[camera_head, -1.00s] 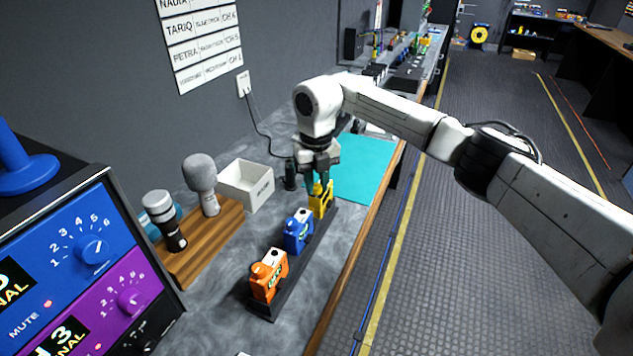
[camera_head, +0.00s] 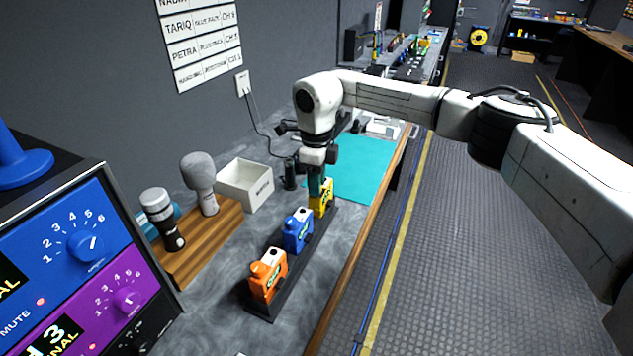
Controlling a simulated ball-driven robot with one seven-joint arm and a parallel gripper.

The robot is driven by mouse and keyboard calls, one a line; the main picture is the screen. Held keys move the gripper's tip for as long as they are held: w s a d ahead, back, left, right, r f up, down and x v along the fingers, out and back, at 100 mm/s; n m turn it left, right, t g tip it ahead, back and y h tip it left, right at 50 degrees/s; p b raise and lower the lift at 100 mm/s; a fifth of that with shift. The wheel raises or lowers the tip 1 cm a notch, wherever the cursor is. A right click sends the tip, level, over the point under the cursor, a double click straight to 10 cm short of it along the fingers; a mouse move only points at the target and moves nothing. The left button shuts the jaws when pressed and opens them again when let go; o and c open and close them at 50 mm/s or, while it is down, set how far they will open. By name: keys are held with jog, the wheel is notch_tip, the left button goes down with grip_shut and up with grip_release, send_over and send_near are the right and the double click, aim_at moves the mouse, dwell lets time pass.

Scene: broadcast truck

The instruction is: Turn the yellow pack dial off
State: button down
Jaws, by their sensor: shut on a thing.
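The yellow pack (camera_head: 325,199) stands at the far end of a dark rack (camera_head: 262,309) on the grey bench, behind a blue pack (camera_head: 297,232) and an orange pack (camera_head: 267,276). My gripper (camera_head: 316,190) points down onto the top of the yellow pack and is shut there. Its fingers hide the top of the pack, so I take the thing between them to be the yellow pack's dial, which I cannot see. The dial's setting is hidden too.
A white box (camera_head: 245,184) and a wooden board (camera_head: 195,253) with two microphones stand left of the rack. A teal mat (camera_head: 365,168) lies behind the yellow pack. The blue and purple panel (camera_head: 80,262) fills the near left.

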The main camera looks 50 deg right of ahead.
jog(key=n, duration=0.4)
jog(key=shift+n+b, duration=0.3)
jog(key=shift+n, duration=0.1)
jog(key=n, duration=0.4)
jog(key=shift+n, duration=0.3)
jog(key=c, duration=0.9)
grip_release()
jog(key=shift+o, duration=0.2)
notch_tip(320, 180, up, 11)
jog(key=b, duration=0.1)
jog(key=shift+b, duration=0.4)
jog(key=shift+f, duration=0.1)
